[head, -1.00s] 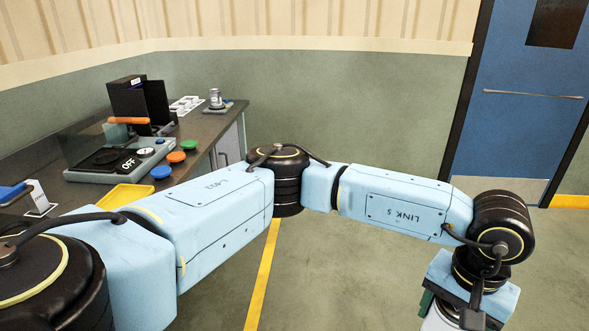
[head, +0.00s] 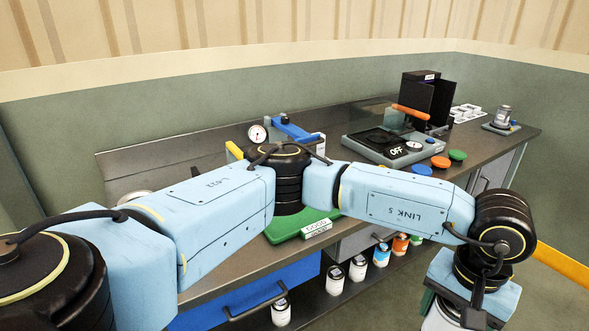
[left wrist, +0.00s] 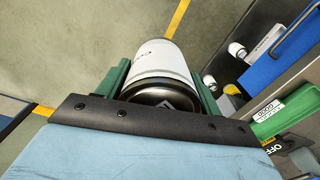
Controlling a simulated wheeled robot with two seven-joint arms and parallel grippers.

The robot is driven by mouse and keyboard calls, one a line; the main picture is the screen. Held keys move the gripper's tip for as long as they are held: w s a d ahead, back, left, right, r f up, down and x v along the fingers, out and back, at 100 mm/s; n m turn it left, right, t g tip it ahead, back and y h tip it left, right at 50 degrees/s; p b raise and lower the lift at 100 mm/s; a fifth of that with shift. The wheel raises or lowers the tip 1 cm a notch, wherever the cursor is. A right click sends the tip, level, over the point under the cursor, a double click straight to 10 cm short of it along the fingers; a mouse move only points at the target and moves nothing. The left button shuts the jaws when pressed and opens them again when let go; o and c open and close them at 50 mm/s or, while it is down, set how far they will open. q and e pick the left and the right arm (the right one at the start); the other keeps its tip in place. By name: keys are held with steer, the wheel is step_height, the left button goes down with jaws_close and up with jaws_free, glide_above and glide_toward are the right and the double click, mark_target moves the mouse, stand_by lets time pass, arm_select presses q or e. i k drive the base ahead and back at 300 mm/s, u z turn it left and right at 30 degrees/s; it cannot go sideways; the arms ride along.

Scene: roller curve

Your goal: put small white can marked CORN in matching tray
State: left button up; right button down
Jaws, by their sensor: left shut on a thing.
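My left gripper (head: 452,309) is at the lower right of the head view, its arm stretched across the picture. In the left wrist view its green fingers (left wrist: 162,82) are shut on a white can (left wrist: 160,58) with a dark end. Its dark marking is only partly legible. The can (head: 438,318) is mostly hidden behind the gripper in the head view. A green tray (head: 284,226) with a label reading GOOD lies on the bench behind my arm; it also shows in the left wrist view (left wrist: 297,119). My right gripper is not in view.
The bench (head: 225,268) runs along the wall. On it are a hot plate marked OFF (head: 385,146), coloured buttons (head: 440,162) and small white trays (head: 466,112). Several cans (head: 335,280) stand on the shelf below, beside a blue drawer (head: 245,298). Floor lies under my gripper.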

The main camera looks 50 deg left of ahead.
mark_target(282, 222)
steer(key=u, duration=0.95)
steer(key=i, duration=1)
